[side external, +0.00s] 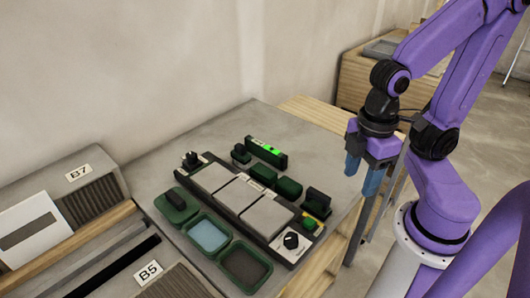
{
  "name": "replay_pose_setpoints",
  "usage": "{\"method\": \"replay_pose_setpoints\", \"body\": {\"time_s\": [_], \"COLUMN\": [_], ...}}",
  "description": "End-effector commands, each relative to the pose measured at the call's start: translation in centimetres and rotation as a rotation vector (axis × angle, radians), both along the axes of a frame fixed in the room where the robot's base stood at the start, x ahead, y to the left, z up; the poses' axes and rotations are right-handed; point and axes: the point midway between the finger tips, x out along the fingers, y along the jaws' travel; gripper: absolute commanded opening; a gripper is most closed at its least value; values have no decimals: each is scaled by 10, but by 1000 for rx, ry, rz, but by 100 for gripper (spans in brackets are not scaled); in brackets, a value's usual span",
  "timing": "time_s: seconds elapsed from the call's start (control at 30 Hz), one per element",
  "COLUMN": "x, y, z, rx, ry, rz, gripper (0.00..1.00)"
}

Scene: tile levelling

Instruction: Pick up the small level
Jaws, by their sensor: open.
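The small level appears to be the dark bar with a bright green window (265,152), lying at the back of the grey work surface. My gripper (362,176) points down with two blue fingers spread apart and nothing between them. It is to the right of the level, apart from it, near the right edge of the table. The level's far side is hidden.
A black fixture holds several grey tiles (239,194), with knobs (291,240) at its ends. Dark green blocks (289,187) stand between it and the level. Green trays (207,234) lie in front. A wall (130,80) rises behind; bare surface (225,127) lies left of the level.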

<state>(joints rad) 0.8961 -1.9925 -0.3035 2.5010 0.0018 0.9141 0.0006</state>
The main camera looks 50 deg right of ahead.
Motion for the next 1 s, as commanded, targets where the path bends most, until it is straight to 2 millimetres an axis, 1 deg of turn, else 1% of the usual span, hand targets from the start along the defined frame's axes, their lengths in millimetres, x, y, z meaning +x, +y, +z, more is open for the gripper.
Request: {"method": "replay_pose_setpoints", "body": {"time_s": [0.07, 0.17, 0.27, 0.4, 0.57, 0.77, 0.87, 1.0], "x": [5, 20, 43, 80, 123, 175, 199, 231], "y": [2, 5, 10, 12, 8, -6, -18, -38], "z": [1, 3, 7, 12, 17, 21, 23, 24], "rx": [0, -3, -3, -8, -10, -13, -15, -17], "ry": [0, 2, 3, 5, 8, 13, 16, 20], "rz": [-20, -76, -162, -297, -451, -644, -740, -873], "gripper": [53, 53, 53, 53, 53, 53, 53, 53]}}
